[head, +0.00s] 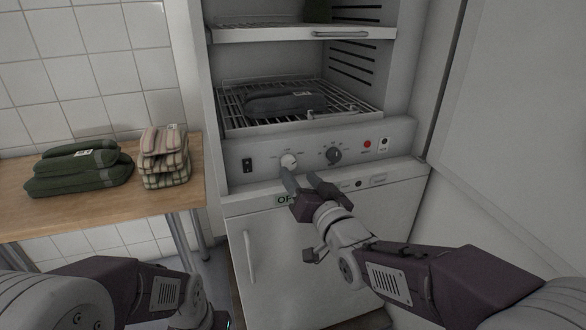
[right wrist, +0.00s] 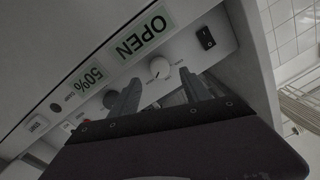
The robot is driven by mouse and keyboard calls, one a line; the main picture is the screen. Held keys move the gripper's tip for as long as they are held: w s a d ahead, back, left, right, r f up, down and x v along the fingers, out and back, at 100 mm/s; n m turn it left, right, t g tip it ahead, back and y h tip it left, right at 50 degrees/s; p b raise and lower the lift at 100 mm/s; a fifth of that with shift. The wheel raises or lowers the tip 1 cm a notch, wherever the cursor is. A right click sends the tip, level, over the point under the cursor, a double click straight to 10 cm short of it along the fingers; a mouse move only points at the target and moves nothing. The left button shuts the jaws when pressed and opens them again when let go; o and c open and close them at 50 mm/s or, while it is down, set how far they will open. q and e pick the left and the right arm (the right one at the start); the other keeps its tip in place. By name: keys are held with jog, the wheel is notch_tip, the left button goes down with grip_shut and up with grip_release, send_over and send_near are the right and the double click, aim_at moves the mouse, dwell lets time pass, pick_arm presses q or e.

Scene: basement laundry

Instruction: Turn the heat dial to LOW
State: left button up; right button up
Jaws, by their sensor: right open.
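The drying cabinet's control panel (head: 313,150) carries a white round dial (head: 289,161) and a dark dial (head: 333,155). The print around both is too small to read, so I cannot tell which is marked for heat. My right gripper (head: 298,175) is open and empty, just below and in front of the white dial. In the right wrist view, the white dial (right wrist: 160,68) shows beyond and between the two fingertips (right wrist: 158,83), apparently untouched. The dark dial (right wrist: 111,98) is partly behind one finger there.
A rocker switch (head: 247,165) and a red button (head: 367,144) share the panel. A rack (head: 350,97) above holds dark folded cloth. A wooden table (head: 100,205) at left bears green (head: 78,168) and striped (head: 164,157) folded stacks. An open door stands at right.

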aim_at(290, 165)
jog(key=x, duration=0.5)
jog(key=shift+w+b, duration=0.1)
jog(key=shift+b, duration=0.25)
grip_shut()
jog(key=shift+n, duration=0.4)
jog(key=n, duration=0.5)
jog(key=shift+n+b, duration=0.3)
jog(key=shift+b, duration=0.05)
jog(key=n, duration=0.5)
jog(key=shift+h, duration=0.4)
